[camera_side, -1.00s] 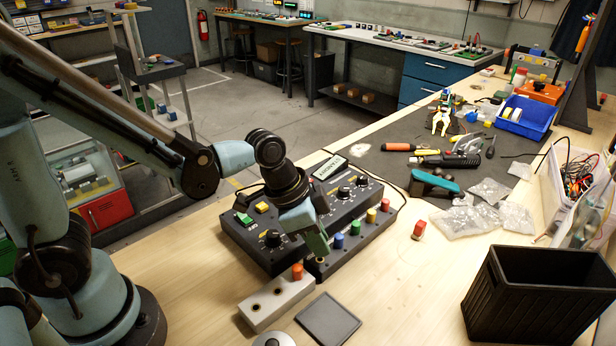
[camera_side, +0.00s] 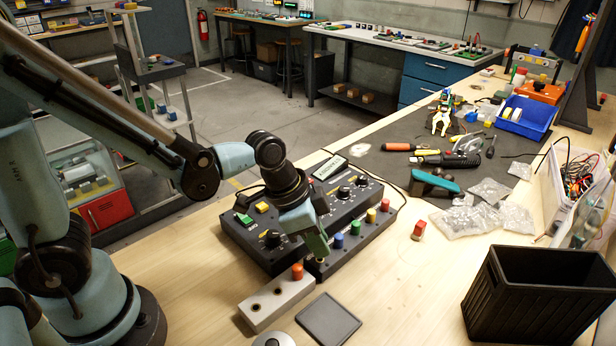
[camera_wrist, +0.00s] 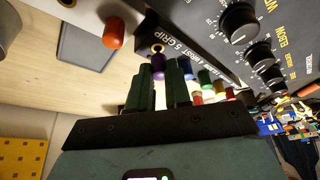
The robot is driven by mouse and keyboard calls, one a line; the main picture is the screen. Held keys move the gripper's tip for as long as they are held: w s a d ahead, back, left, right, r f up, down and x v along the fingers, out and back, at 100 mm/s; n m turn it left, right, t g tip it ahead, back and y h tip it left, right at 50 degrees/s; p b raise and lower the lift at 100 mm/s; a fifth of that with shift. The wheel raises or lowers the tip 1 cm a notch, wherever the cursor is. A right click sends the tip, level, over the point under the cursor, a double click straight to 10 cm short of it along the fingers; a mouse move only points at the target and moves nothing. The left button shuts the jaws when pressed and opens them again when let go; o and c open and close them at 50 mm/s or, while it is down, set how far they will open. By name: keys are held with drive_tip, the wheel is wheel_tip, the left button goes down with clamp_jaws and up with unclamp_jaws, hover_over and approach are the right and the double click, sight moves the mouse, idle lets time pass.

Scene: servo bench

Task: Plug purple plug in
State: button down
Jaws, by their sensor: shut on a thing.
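My gripper (camera_wrist: 160,84) is shut on the purple plug (camera_wrist: 158,69), which shows between the fingertips in the wrist view. A pale socket ring (camera_wrist: 157,48) shows just beyond the plug on the dark socket strip. I cannot tell whether the plug's tip touches it. In the side view my gripper (camera_side: 318,246) points down over the near end of the socket strip (camera_side: 330,266) and hides the purple plug. Blue (camera_side: 338,241), green (camera_side: 355,228), yellow (camera_side: 371,215) and red (camera_side: 385,204) plugs stand in a row along the strip.
A dark flat pad (camera_side: 329,319) lies in front. A loose red plug (camera_side: 418,231) stands right of the strip. A black bin (camera_side: 530,305) is at the right.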

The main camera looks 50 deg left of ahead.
drive_tip(key=shift+f, duration=0.8)
idle(1.9)
drive_tip(key=c, duration=1)
unclamp_jaws()
drive_tip(key=shift+r, duration=0.1)
drive_tip(key=shift+r, duration=3.45)
drive_tip(key=s+a+r+n+t+y, duration=0.1)
drive_tip(key=a+n, duration=0.1)
drive_tip(key=a, duration=0.1)
drive_tip(key=s+a+r+n+t+y, duration=0.1)
drive_tip(key=s+a+n, duration=0.1)
drive_tip(key=a+n, duration=0.1)
drive_tip(key=s+a+r+n+t+y, duration=0.1)
drive_tip(key=a+n, duration=0.2)
drive_tip(key=a, duration=0.2)
drive_tip(key=shift+s+t, duration=0.3)
